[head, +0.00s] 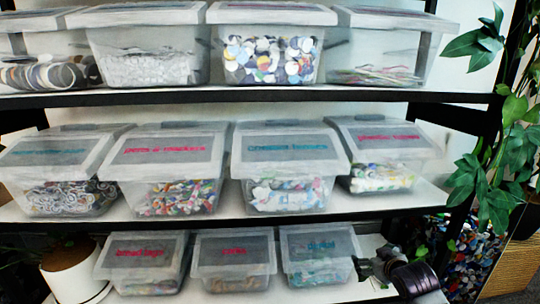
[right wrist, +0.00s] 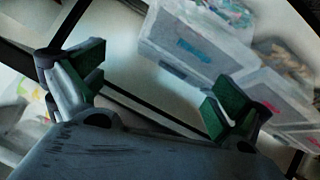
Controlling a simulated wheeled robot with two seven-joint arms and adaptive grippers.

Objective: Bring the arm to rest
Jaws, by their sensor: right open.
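My right gripper (head: 376,266) shows at the lower right of the head view, in front of the lowest shelf and to the right of the bin with a teal label (head: 320,243). In the right wrist view my right gripper (right wrist: 150,88) has its two green-padded fingers wide apart, with nothing between them. That bin also shows in the right wrist view (right wrist: 185,48), beyond the fingers and apart from them. My left gripper is in neither view.
A shelf rack holds clear lidded bins on several levels, including the middle shelf (head: 235,206) and top shelf (head: 260,98). A white pot (head: 72,275) stands at lower left. A leafy plant (head: 490,180) hangs along the right side.

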